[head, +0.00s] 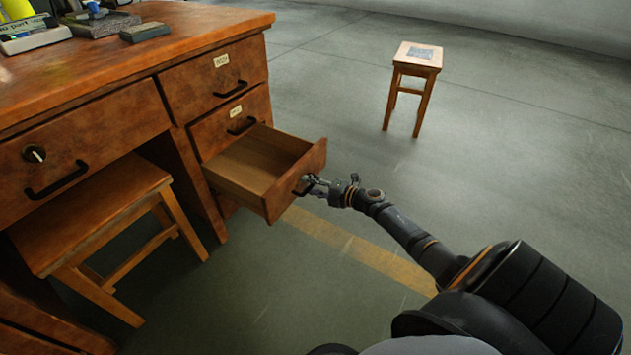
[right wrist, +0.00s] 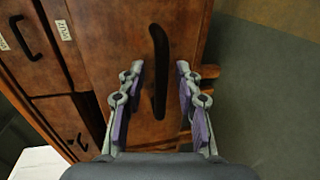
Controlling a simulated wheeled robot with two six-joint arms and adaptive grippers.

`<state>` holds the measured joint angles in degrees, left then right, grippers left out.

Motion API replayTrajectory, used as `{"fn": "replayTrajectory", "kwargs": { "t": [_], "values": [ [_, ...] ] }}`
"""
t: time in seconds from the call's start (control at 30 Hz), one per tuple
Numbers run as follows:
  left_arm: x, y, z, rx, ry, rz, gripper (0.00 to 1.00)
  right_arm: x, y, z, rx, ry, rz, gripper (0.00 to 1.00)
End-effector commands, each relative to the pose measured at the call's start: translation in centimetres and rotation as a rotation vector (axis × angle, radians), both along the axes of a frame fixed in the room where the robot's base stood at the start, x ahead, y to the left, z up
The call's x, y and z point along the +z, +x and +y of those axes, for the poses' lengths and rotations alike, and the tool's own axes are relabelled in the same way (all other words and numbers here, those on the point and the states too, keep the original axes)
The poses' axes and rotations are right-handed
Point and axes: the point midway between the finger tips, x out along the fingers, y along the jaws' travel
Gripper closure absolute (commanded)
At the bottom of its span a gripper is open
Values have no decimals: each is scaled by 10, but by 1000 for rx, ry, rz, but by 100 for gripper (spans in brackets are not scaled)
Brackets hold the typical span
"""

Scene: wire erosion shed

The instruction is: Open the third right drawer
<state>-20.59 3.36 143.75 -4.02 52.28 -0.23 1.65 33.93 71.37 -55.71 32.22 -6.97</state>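The third right drawer (head: 248,172) of the wooden desk is pulled far out and looks empty inside. Its black handle (right wrist: 158,62) runs upright in the right wrist view; in the head view the handle (head: 303,188) is on the drawer's front. My right gripper (head: 316,183) is at this handle. In the right wrist view its purple-padded fingers (right wrist: 160,78) are apart, one on each side of the handle, with visible gaps. My left gripper is not in view.
Two closed drawers (head: 216,82) are above the open one. A stool (head: 95,215) stands under the desk (head: 110,55). Another stool (head: 416,62) stands on the floor at the back right. The floor right of the drawer is clear, with a yellow stripe (head: 350,243).

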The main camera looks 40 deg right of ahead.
Motion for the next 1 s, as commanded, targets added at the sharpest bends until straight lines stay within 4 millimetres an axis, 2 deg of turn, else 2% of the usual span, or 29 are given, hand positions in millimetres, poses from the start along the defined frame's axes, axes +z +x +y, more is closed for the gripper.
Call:
{"fn": "replayTrajectory", "kwargs": {
  "t": [0.13,0.3,0.53,0.73,1.0],
  "values": [
    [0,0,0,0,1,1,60,2,-20,-8,3,-6,5,66],
    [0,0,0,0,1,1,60,10,-56,-23,3,-7,7,66],
    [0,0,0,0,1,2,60,18,-90,-36,4,-6,7,66],
    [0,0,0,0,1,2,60,23,-104,-43,4,-4,3,66],
    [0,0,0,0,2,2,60,24,-108,-45,0,-2,1,66]
  ]
}}
